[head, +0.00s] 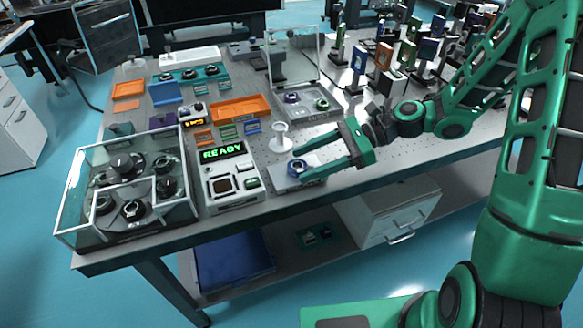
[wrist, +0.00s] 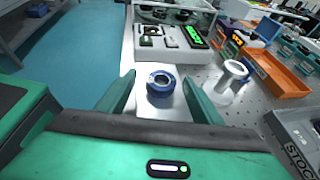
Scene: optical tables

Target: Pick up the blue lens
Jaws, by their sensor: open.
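The blue lens (head: 297,168) is a small ring with a blue body, on a pale flat plate (head: 284,184) near the table's front edge. In the wrist view the blue lens (wrist: 161,83) sits between my two fingers, with a visible gap on both sides. My gripper (head: 298,162) is open, its green fingers reaching left to either side of the lens. It also shows in the wrist view (wrist: 161,85), with nothing held. The lens's lower side is partly hidden by the near finger in the head view.
A white spool-shaped stand (head: 281,137) is close behind the lens. A box with a READY display (head: 223,152) and a glass enclosure (head: 125,188) stand to the left. Orange trays (head: 240,108) and a grey tray marked STOCK (head: 308,104) lie behind.

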